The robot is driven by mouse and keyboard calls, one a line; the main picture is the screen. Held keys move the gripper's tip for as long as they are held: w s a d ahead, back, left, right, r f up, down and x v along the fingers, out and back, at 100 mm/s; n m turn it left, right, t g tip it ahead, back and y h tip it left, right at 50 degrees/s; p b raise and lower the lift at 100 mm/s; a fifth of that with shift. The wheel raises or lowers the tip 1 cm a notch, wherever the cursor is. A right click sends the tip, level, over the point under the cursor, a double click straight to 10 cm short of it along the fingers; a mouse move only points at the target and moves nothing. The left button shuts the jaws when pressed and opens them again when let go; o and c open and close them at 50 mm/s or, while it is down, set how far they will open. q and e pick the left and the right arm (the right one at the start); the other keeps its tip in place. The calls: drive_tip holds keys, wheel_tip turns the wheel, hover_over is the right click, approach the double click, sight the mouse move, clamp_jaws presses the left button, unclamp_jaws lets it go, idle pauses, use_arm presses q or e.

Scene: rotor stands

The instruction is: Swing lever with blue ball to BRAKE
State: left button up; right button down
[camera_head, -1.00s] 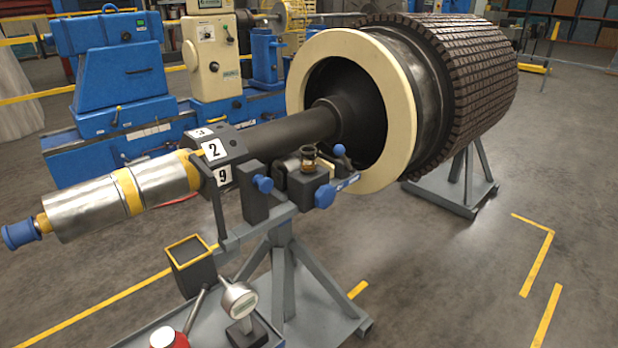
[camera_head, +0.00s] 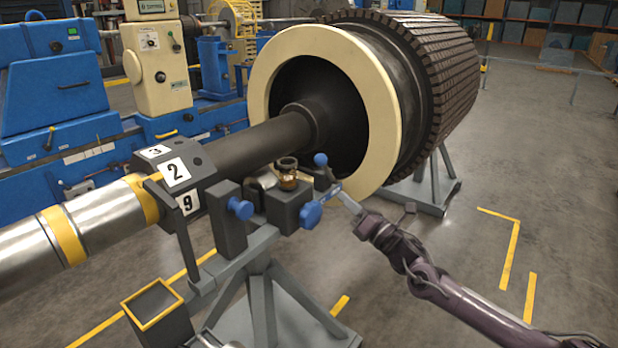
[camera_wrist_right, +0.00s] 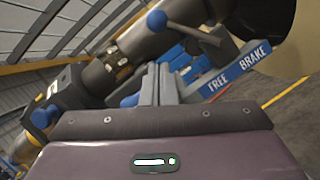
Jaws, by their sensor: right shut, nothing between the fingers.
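The lever's blue ball (camera_head: 320,160) stands at the right end of the bearing block in the head view. In the right wrist view the blue ball (camera_wrist_right: 156,20) is at the upper middle, with its dark rod running right. A blue label plate (camera_head: 333,191) lies below the ball; the wrist view reads FREE and BRAKE on the plate (camera_wrist_right: 238,68), BRAKE at the right. My right gripper (camera_head: 347,201) is shut and empty beside the plate, below and right of the ball. Its fingers (camera_wrist_right: 160,82) point toward the lever area. Whether they touch anything is unclear. My left gripper is out of view.
Two blue knobs (camera_head: 240,208) (camera_head: 311,214) stick out in front of the block. A brass cup (camera_head: 287,174) sits on top. The cream rotor ring (camera_head: 265,85) stands close behind the lever. The floor at the right is open.

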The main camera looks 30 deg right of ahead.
sight(327, 170)
drive_tip(key=shift+s+d, duration=0.1)
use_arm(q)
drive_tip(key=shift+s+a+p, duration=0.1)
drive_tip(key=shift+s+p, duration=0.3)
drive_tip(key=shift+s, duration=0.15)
use_arm(e)
drive_tip(key=x, duration=1)
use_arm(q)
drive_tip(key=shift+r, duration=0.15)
